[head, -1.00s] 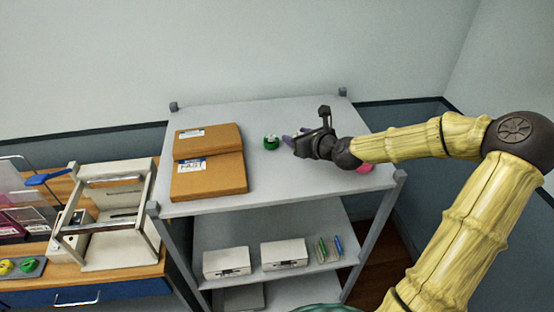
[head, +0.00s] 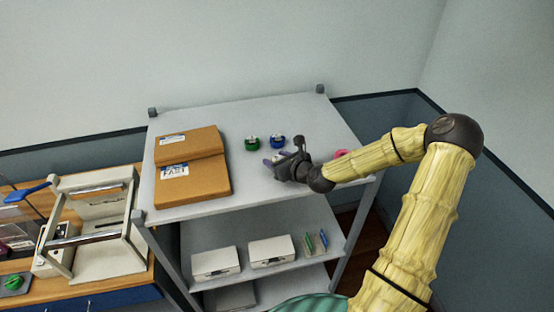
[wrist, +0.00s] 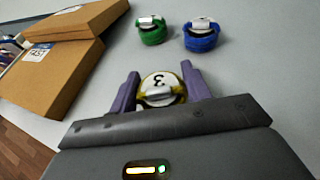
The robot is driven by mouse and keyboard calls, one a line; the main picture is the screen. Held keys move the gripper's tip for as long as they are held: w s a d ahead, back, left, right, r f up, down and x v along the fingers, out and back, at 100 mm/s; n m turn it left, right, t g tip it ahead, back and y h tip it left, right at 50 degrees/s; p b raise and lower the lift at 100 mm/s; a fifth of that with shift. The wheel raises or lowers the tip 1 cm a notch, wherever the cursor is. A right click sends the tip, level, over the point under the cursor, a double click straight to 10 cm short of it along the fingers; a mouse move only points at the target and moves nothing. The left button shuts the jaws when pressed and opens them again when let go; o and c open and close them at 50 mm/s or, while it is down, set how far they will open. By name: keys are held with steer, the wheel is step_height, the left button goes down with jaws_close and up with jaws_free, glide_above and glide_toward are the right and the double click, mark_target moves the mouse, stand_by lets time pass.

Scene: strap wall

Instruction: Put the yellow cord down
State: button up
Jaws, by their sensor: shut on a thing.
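The yellow cord (wrist: 181,88) is a small coil around a white disc marked 3, with a metal clip. It sits between the purple fingers of my gripper (wrist: 160,90), which is shut on it. In the head view my gripper (head: 272,165) is low at the top shelf (head: 260,197), right of the cardboard boxes; there it mostly hides the yellow cord. I cannot tell whether the cord touches the shelf. A green cord (wrist: 152,36) and a blue cord (wrist: 201,42) lie side by side beyond it, apart from my gripper.
Brown cardboard boxes (head: 195,183) lie left on the top shelf. A pink thing (head: 341,153) is right, partly behind my arm. White boxes (head: 215,262) stand on the lower shelf. A wooden desk (head: 120,268) adjoins at left. Shelf around the gripper is clear.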

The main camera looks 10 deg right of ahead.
steer(key=shift+f, duration=0.4)
steer(key=shift+f, duration=0.1)
steer(key=o, duration=1)
steer(key=shift+s+d+r+b, duration=0.25)
steer(key=shift+s+b, duration=0.1)
steer(key=shift+s, duration=0.1)
steer(key=b+v, duration=0.2)
steer(key=v, duration=0.9)
